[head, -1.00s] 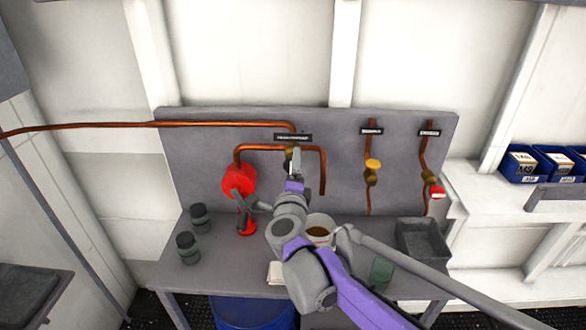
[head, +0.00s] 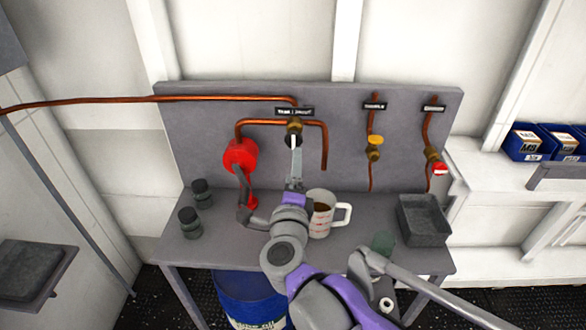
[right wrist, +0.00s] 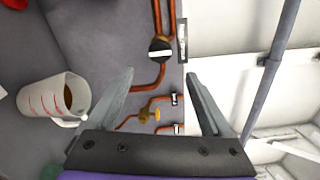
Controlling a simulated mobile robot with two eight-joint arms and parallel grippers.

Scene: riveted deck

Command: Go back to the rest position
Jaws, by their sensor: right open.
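My right arm comes in from the lower right of the head view. Its right gripper (head: 296,165) points at the back panel, just below the brass valve (head: 294,128) under the black label. In the right wrist view the right gripper (right wrist: 161,78) has its two fingers wide apart with nothing between them. The valve (right wrist: 160,50) shows beyond the fingertips, and I cannot tell the exact gap. My left gripper is in neither view.
A measuring jug (head: 320,214) with brown liquid stands on the bench close to my right arm. A red pump (head: 240,155), dark jars (head: 190,222) and a grey tray (head: 424,220) are around it. A blue drum (head: 248,298) stands below.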

